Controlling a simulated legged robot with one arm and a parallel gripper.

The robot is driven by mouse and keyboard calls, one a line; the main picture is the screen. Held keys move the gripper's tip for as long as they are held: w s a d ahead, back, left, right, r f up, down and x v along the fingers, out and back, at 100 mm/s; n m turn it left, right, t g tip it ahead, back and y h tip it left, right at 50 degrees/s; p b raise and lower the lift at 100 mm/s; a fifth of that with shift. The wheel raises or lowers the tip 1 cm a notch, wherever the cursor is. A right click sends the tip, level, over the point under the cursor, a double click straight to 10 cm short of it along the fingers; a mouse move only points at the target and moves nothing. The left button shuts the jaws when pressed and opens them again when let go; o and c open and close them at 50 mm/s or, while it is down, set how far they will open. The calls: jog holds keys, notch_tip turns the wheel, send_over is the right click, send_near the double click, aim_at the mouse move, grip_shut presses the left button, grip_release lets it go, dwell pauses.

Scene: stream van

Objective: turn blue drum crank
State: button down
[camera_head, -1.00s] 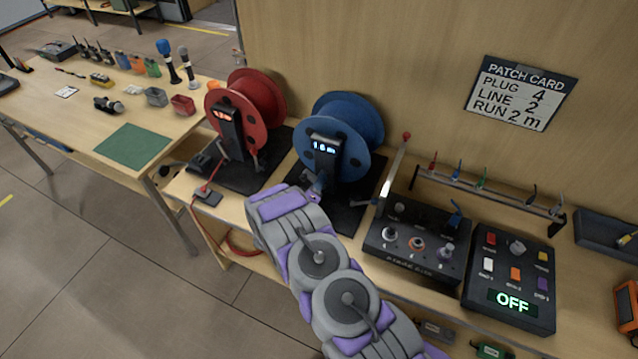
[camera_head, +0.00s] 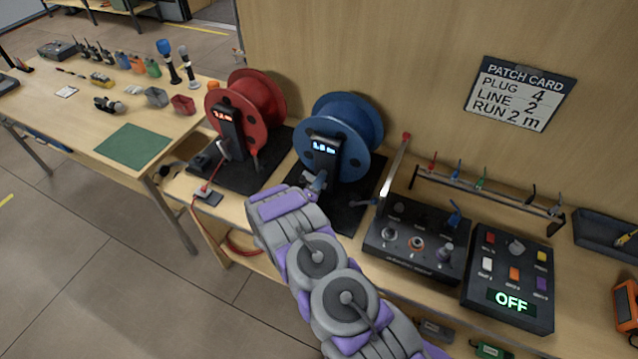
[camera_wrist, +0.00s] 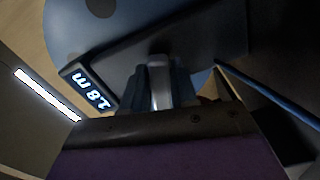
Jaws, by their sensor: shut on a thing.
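The blue drum (camera_head: 352,118) stands on a dark base on the bench. Its small display (camera_head: 325,149) is lit; in the wrist view the display (camera_wrist: 88,88) reads 1.8 m. My gripper (camera_head: 316,186) is low at the front of the drum, mostly hidden by my own wrist. In the wrist view my gripper (camera_wrist: 160,88) is shut on the pale metal crank handle (camera_wrist: 160,92), just under the dark post. The rest of the crank is hidden.
The red drum (camera_head: 256,108) stands close on the left. A red-tipped lever (camera_head: 396,165) rises on the right, beside a panel of knobs (camera_head: 412,248) and a box reading OFF (camera_head: 512,298). A wall card (camera_head: 520,95) reads plug 4, line 2, run 2 m.

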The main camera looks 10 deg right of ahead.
jog(key=shift+a+n+p, duration=0.15)
jog(key=shift+n+p, duration=0.15)
jog(key=shift+n, duration=1.7)
jog(key=shift+f+n, duration=0.1)
jog(key=shift+n, duration=1.9)
jog(key=shift+n+p, duration=0.35)
jog(key=shift+n, duration=1.55)
jog(key=shift+n, duration=2)
jog(key=c, duration=1)
grip_release()
jog(key=shift+w+a, duration=0.1)
jog(key=shift+c, duration=0.2)
jog(key=shift+r, duration=0.2)
jog(key=v, duration=1.7)
jog(key=shift+a, duration=0.2)
